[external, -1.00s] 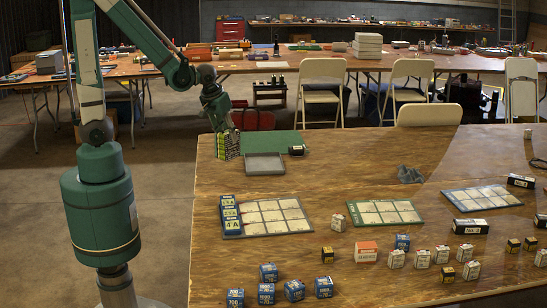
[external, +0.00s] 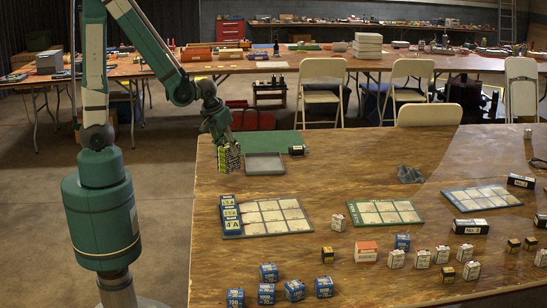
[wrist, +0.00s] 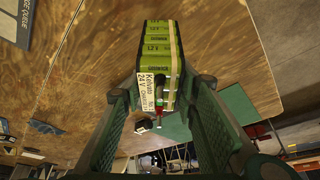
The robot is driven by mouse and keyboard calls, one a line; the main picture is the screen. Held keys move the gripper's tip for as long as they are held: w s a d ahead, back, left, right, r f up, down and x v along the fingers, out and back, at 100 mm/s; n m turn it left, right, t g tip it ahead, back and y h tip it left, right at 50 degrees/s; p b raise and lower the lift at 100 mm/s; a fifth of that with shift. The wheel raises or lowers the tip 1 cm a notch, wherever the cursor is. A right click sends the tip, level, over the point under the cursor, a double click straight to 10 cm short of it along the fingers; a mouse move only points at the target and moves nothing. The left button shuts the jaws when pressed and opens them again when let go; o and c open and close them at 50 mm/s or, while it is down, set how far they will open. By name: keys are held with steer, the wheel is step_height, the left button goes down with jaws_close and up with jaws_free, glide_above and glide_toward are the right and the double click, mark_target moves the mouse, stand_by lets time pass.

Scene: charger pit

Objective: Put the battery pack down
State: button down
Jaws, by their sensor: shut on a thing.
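The battery pack (external: 229,158) is a block of green-yellow cells. In the wrist view the pack (wrist: 158,50) shows cells marked 1.2V and a white label reading 24 V. My gripper (external: 224,142) is shut on it, with a finger on each side, at the table's far left edge. The pack is left of the grey tray (external: 265,170) and beside the green mat (external: 270,139). I cannot tell whether its underside touches the table.
A small black box (external: 297,150) sits right of the tray. Gridded boards (external: 275,217) and several small boxes cover the front and right of the wooden table (external: 340,170). A dark grey lump (external: 409,174) lies at mid-table. Bare wood lies in front of the tray.

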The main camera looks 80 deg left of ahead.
mark_target(229, 157)
steer(key=shift+f, duration=0.1)
stand_by(0.3)
steer(key=shift+f+b, duration=0.65)
steer(key=shift+f, duration=1.3)
steer(key=shift+f, duration=0.1)
steer(key=c, duration=1.8)
jaws_free()
steer(key=shift+p+v, duration=1.75)
steer(key=shift+v, duration=4.35)
